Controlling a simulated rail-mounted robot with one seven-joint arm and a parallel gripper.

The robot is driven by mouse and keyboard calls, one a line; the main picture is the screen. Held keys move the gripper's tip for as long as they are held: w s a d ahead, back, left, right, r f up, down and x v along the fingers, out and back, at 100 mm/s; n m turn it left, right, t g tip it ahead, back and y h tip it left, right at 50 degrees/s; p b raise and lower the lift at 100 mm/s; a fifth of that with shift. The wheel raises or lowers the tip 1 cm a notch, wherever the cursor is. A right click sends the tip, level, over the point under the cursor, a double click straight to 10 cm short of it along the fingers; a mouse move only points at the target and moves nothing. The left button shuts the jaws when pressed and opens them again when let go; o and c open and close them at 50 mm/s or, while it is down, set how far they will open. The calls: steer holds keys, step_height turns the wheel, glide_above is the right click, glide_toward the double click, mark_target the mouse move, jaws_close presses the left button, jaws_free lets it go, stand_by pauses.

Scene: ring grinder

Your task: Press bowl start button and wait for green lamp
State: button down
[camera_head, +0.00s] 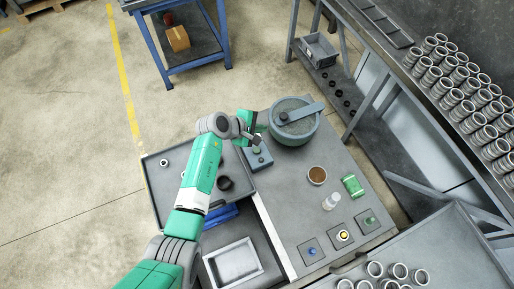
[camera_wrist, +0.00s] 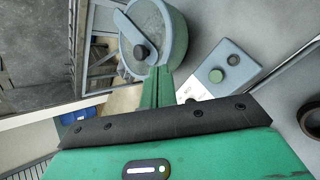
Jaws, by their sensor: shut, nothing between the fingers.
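The round grey-green bowl (camera_head: 300,134) stands at the far end of the bench with a flat grey bar and a dark knob over its top. It also shows at the upper middle of the wrist view (camera_wrist: 175,45). Beside it is a small grey-blue control box (camera_head: 262,161), also in the wrist view (camera_wrist: 240,72). The box carries a green round button (camera_wrist: 216,76) and a smaller dark green lamp-like dome (camera_wrist: 233,59), which looks unlit. My gripper (camera_head: 262,127) is shut and empty, close to the bowl's left side and near the box. In the wrist view, its fingers (camera_wrist: 160,74) overlap the bowl's lower edge.
On the bench are a brown-filled cup (camera_head: 317,175), a green packet (camera_head: 353,186), a clear bottle (camera_head: 331,201) and several button plates (camera_head: 343,236). A dark tray (camera_head: 160,190) lies left under my arm. Racks of metal rings (camera_head: 470,105) stand at right.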

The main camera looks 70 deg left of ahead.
mark_target(254, 151)
steer(key=s+f, duration=0.1)
steer(key=s+f+n, duration=0.1)
steer(key=f, duration=0.1)
steer(key=shift+s+a, duration=0.2)
steer(key=shift+s, duration=0.05)
step_height(254, 151, down, 8)
steer(key=b, duration=0.8)
steer(key=shift+f, duration=0.3)
steer(key=shift+f+b, duration=0.1)
steer(key=shift+b, duration=0.2)
stand_by(1.1)
steer(key=shift+f, duration=0.35)
